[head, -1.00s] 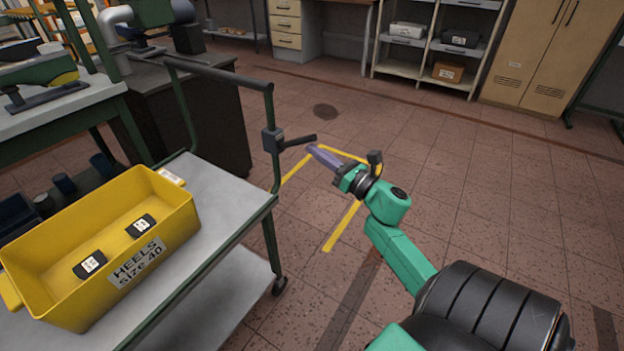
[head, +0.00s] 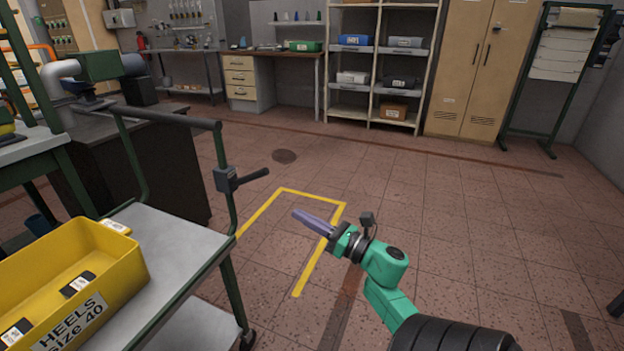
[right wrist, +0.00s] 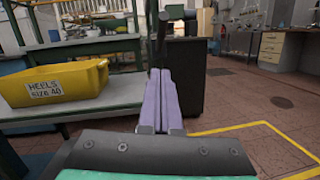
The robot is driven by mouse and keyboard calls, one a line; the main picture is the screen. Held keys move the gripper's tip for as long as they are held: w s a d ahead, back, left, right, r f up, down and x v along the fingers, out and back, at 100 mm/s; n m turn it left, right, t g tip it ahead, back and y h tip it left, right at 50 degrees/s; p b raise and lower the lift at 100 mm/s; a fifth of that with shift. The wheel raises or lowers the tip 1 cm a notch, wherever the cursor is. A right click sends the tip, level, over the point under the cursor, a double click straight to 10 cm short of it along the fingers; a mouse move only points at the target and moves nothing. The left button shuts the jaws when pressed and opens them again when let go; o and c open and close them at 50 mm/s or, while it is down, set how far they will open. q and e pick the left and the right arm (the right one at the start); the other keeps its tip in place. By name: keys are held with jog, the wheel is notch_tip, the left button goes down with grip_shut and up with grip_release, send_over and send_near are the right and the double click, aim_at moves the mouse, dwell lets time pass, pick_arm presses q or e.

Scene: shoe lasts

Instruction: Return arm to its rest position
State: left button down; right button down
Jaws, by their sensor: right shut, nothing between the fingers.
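My right gripper (head: 314,222) is in front of me in the head view, over open floor to the right of the cart. Its purple fingers are shut together with nothing between them. They also show in the right wrist view (right wrist: 160,98), pointing toward the cart and the dark cabinet. My green right arm comes in from the lower right. My left gripper is not in the head view.
A cart (head: 170,235) with a handle (head: 245,180) stands at left, close to my right gripper. A yellow bin (head: 118,262) labelled HEELS size 40 with dark labelled pieces sits on it. Yellow tape (head: 310,193) marks the floor. Shelves (head: 375,60) and a cabinet (head: 470,70) stand behind.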

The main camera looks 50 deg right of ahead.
jog(key=shift+v, duration=1)
